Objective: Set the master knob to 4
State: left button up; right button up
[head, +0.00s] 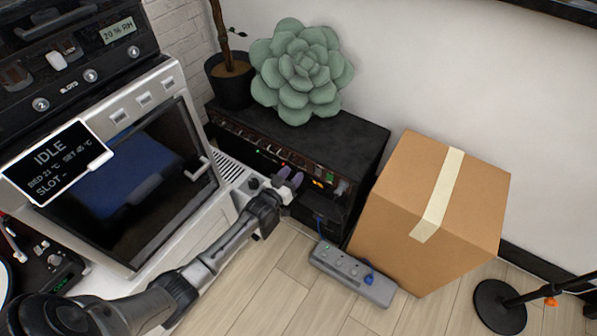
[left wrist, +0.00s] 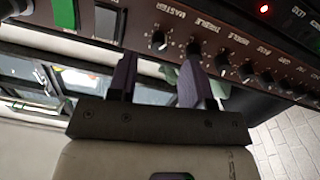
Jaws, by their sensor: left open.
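The black amplifier (head: 345,140) stands against the wall in the head view, its control panel facing my left arm. In the left wrist view the master knob (left wrist: 158,41) is a small dark knob with a light mark, under the label MASTER. The treble knob (left wrist: 193,47) is beside it on the right. My left gripper (head: 290,179) is open in front of the panel. In the left wrist view its purple fingers (left wrist: 156,75) are apart and empty, with the master knob between and beyond their tips. The right finger's tip is close to the treble knob; contact cannot be told.
A 3D printer (head: 150,75) stands left of the amplifier. A cardboard box (head: 400,195) stands on its right, with a grey power strip (head: 352,272) on the floor in front. A succulent (head: 300,72) and a plant pot (head: 232,82) sit on the amplifier top.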

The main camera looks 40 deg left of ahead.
aim_at(300, 166)
pick_arm(q)
jog(key=shift+w+a+b, duration=0.1)
jog(key=shift+w+b, duration=0.6)
jog(key=shift+w, duration=1.3)
grip_shut()
